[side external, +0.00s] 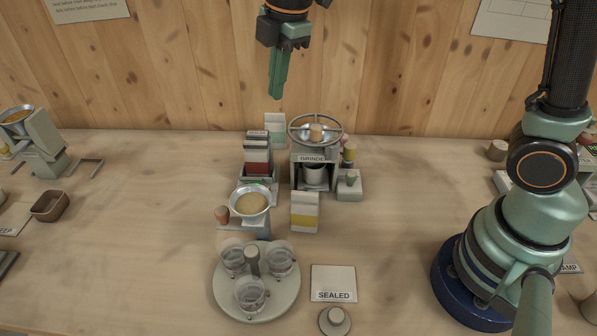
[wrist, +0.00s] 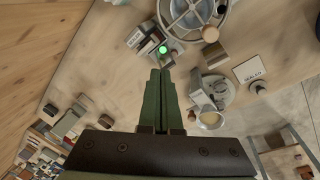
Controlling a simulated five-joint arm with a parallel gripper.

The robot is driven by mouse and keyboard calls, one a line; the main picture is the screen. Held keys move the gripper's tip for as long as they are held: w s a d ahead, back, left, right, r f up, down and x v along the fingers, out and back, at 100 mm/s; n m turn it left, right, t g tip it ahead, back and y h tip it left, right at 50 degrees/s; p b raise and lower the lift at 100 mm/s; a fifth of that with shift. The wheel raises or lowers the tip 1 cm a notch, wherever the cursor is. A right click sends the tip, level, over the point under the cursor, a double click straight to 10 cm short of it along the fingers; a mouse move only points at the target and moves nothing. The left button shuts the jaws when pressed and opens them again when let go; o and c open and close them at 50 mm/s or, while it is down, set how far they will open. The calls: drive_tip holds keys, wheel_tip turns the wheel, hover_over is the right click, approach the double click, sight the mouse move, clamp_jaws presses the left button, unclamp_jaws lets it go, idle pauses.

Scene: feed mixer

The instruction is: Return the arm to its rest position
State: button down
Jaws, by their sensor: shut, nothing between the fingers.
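My gripper (side external: 276,95) hangs in the air above the back of the table, in front of the plank wall, with its green fingers pointing down. The fingers are shut together and hold nothing. In the wrist view my gripper (wrist: 158,72) also shows closed, with a green light spot just past its tips. My arm's base stands on the table at the right of the side view. The grinder (side external: 314,176), with a wheel-like ring on top, stands below and a little right of my gripper, well apart from it.
A funnel stand with a pan of grain (side external: 251,204) and a round tray (side external: 229,299) with 3 clear jars stand in front of the grinder. A card marked SEALED (side external: 333,280) lies beside the tray. A scale (side external: 45,145) stands far left. Bare table lies between.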

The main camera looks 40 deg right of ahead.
drive_tip(key=s+d+r+m+t, duration=0.1)
drive_tip(key=s+d+m+t, duration=0.2)
drive_tip(key=s+d+m, duration=0.8)
drive_tip(key=s+m, duration=0.2)
drive_tip(key=m, duration=0.4)
drive_tip(key=shift+s+m+h, duration=0.25)
drive_tip(key=shift+m+h, duration=0.05)
idle(0.3)
